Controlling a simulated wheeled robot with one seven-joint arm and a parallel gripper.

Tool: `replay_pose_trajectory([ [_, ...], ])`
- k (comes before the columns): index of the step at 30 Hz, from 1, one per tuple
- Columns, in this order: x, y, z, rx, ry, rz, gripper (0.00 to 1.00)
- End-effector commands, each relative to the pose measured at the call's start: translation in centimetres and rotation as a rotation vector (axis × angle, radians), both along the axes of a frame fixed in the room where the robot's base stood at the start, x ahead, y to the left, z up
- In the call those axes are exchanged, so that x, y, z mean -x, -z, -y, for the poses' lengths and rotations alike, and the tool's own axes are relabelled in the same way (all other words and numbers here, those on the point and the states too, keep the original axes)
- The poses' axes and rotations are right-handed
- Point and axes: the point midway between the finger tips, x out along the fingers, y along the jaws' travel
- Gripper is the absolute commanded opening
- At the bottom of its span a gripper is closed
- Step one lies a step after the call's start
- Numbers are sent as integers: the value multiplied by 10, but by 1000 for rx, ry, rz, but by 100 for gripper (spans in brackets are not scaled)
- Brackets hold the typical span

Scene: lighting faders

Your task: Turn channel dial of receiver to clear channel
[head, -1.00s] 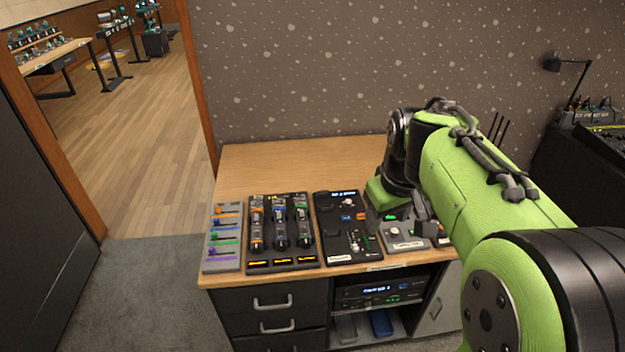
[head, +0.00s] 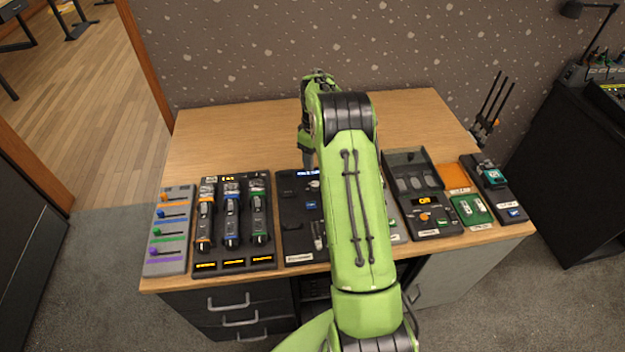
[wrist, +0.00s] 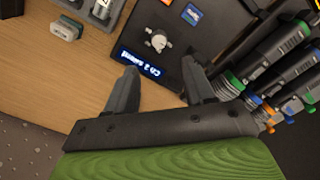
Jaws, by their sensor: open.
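The receiver is a black panel with a lit blue display; it sits on the wooden desk in the head view (head: 298,240), partly hidden by my arm, and shows in the wrist view (wrist: 205,40). Its channel dial, a pale knob (wrist: 158,41), shows in the wrist view just beyond the display (wrist: 139,62). The display text is upside down there and too blurred to read surely. My gripper (wrist: 160,82) is open and empty. Its fingertips point towards the dial, one at each side of the display, apart from the dial.
Left of the receiver are a three-strip fader panel (head: 233,262) and a grey panel with coloured sliders (head: 160,262). Right of my arm are a black console with an orange display (head: 424,201), a green box (head: 471,209) and another black device (head: 507,200). The desk's back (head: 230,135) is clear.

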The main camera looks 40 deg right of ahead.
Motion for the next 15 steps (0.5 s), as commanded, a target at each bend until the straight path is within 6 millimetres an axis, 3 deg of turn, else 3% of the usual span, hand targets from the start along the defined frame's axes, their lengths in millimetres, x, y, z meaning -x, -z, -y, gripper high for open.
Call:
replay_pose_trajectory([
  [1,1,17,0,-3,1,-4,53],
  [9,1,80,-1,-2,1,-3,53],
  [15,0,102,0,0,0,1,53],
])
